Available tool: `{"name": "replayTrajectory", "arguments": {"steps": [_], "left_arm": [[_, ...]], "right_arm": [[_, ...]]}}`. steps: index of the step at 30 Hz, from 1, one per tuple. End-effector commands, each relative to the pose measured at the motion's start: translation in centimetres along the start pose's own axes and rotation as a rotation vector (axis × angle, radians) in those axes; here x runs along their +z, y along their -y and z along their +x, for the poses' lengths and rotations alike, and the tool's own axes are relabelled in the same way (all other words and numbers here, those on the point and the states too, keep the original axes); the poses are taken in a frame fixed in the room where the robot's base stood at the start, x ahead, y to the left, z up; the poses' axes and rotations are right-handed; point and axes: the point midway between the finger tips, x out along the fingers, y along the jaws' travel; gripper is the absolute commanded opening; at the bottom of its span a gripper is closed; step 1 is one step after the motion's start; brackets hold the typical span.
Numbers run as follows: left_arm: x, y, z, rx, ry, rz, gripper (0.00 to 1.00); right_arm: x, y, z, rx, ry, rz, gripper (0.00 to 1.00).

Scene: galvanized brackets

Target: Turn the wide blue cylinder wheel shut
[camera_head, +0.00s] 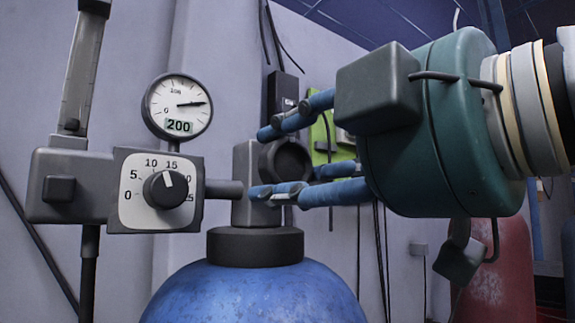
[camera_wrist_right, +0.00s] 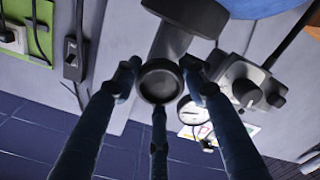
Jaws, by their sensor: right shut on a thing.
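The wide blue cylinder (camera_head: 255,296) stands at the bottom middle of the head view, with a black collar and a grey valve body on top. Its dark round wheel (camera_head: 286,161) sits on the right side of the valve and shows face-on in the right wrist view (camera_wrist_right: 160,84). My right gripper (camera_head: 277,164) comes in from the right. Its three blue fingers are closed around the wheel's rim, and they also surround it in the right wrist view (camera_wrist_right: 160,80). My left gripper is not in view.
Left of the valve are a round gauge (camera_head: 178,106) with a green 200 label, a dial knob (camera_head: 165,190) and a flow tube (camera_head: 82,75). A red cylinder (camera_head: 497,270) stands behind at right. Cables and a green panel (camera_head: 322,140) are on the wall.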

Motion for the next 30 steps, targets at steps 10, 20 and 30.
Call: {"name": "replayTrajectory", "arguments": {"steps": [10, 20, 30], "left_arm": [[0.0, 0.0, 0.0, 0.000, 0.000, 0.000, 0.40], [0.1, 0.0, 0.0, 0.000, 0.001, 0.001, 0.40], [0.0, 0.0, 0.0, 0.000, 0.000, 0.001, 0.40]], "right_arm": [[0.0, 0.0, 0.0, 0.000, -0.001, -0.001, 0.62], [-0.1, -0.1, -3.4, 0.005, -0.004, -0.003, 0.62], [-0.1, 0.0, -10.2, 0.002, -0.003, -0.002, 0.62]]}}
